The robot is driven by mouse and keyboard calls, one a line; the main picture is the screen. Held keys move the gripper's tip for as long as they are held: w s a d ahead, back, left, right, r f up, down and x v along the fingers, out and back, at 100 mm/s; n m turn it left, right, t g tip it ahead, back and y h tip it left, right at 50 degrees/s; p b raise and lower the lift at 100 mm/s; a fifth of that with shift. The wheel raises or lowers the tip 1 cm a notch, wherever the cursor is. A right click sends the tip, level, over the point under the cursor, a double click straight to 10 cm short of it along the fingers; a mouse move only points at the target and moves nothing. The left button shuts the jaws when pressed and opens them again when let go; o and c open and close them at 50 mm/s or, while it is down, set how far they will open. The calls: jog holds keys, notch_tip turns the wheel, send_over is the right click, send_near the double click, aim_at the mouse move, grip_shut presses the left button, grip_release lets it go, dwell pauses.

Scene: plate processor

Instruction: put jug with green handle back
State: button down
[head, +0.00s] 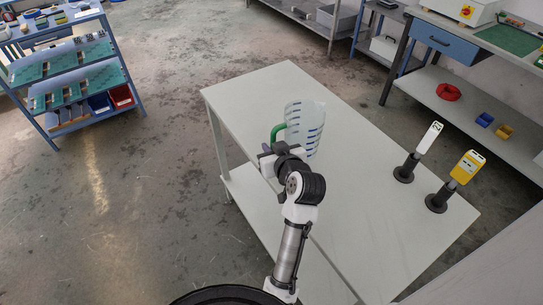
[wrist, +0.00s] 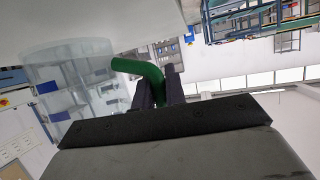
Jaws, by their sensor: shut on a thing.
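The clear jug (head: 306,126) with blue markings and a green handle (head: 278,132) is upright at the white table, near its left edge. I cannot tell whether its base touches the top. My gripper (head: 270,152) is at the handle, on the jug's left side. In the wrist view the dark fingers (wrist: 159,92) are shut on the green handle (wrist: 138,68), and the see-through jug (wrist: 70,88) is to the left. The fingers hide part of the handle.
The white table (head: 375,230) has free room in front of the jug. A white device (head: 428,138) and a yellow device (head: 467,167) stand on dark round bases at its right. A blue shelf rack (head: 70,75) stands at left; a workbench (head: 470,100) is at upper right.

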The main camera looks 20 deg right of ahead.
jog(key=shift+f, duration=1.95)
jog(key=shift+f, duration=0.15)
jog(key=c, duration=1.5)
grip_release()
jog(key=shift+o, duration=0.2)
jog(key=shift+r+p, duration=0.2)
jog(key=shift+p, duration=0.1)
jog(key=shift+s, duration=0.35)
jog(key=b+v, duration=0.2)
jog(key=v, duration=0.9)
jog(key=shift+r+b, duration=0.15)
jog(key=shift+b, duration=0.2)
